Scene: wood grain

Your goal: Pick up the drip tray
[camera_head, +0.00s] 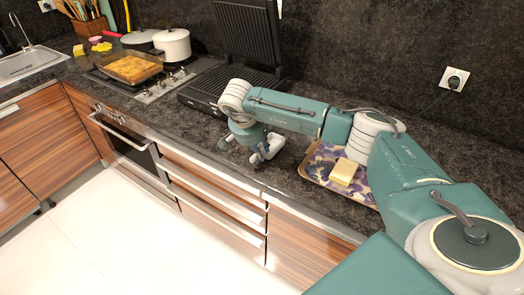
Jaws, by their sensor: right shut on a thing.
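My right arm reaches in from the right over the counter. Its gripper (250,151) is low at the front right corner of the open contact grill (204,90), close to the counter top. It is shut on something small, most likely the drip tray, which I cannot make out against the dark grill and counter. The grill's lid stands upright, and my arm covers part of its right side. My left gripper is not in view.
A patterned tray (318,166) with a yellow block (343,171) lies under my right arm. The counter's front edge is close to the gripper.

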